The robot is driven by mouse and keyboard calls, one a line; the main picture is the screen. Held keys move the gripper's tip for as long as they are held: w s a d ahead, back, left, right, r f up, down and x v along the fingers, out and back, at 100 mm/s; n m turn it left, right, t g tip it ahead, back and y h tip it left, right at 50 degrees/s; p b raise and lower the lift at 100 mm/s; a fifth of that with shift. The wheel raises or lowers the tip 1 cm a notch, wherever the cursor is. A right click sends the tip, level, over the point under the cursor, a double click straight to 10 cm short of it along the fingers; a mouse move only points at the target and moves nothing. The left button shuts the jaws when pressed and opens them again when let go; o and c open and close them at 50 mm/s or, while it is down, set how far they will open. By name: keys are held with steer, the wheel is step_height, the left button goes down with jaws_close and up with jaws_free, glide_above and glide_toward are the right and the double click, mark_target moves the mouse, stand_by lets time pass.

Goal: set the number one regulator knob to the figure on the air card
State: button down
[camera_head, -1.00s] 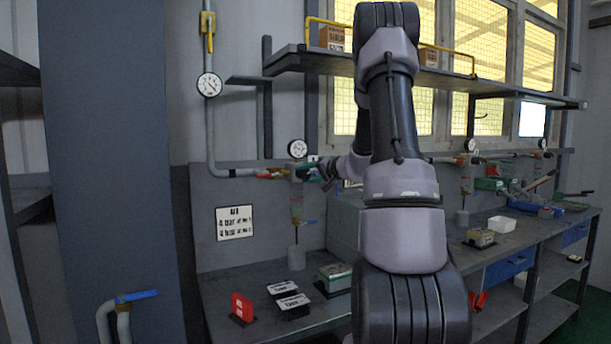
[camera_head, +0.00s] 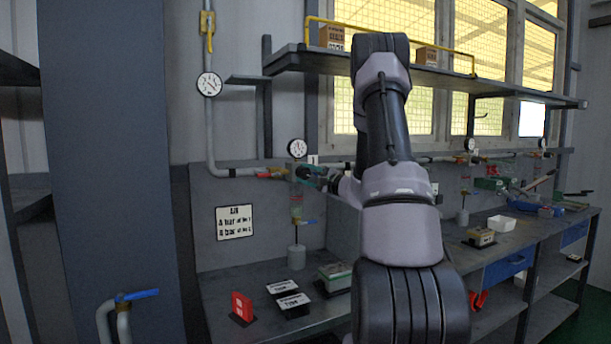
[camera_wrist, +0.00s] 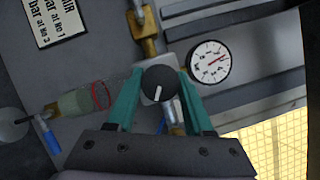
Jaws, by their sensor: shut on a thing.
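The black round regulator knob (camera_wrist: 160,90) with a white pointer line sits between the teal fingers of my gripper (camera_wrist: 160,78) in the wrist view. The fingers are shut on its two sides. In the head view my gripper (camera_head: 310,174) is at the regulator beside the number 1 tag (camera_head: 313,159). The regulator's round white gauge (camera_wrist: 210,62) has a red needle; it also shows in the head view (camera_head: 297,148). The air card (camera_head: 234,222) hangs on the panel; it names No 1 and a second line, with figures too blurred to read surely.
A bench (camera_head: 225,290) below holds a red block (camera_head: 242,307), dark labelled blocks (camera_head: 289,302) and a green-grey box (camera_head: 335,274). A shelf (camera_head: 420,78) runs above. Pipes and another gauge (camera_head: 209,84) stand left. More regulators are farther right.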

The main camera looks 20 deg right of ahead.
steer(key=m+t, duration=0.1)
steer(key=m, duration=0.3)
steer(key=m+t+h, duration=0.1)
steer(key=m, duration=0.2)
steer(key=shift+f+m+t+h, duration=0.2)
steer(key=shift+m+t+h, duration=0.1)
steer(key=shift+m+t, duration=0.1)
steer(key=m+h, duration=0.1)
steer(key=m, duration=0.2)
steer(key=m+t+h, duration=0.1)
steer(key=m+h, duration=0.1)
steer(key=m, duration=0.2)
steer(key=shift+a+h, duration=0.1)
steer(key=shift+h, duration=0.2)
steer(key=shift+m, duration=0.4)
steer(key=shift+c, duration=1.4)
jaws_free()
steer(key=shift+r, duration=0.1)
steer(key=v, duration=1.1)
steer(key=shift+f, duration=0.25)
steer(key=shift+w, duration=0.15)
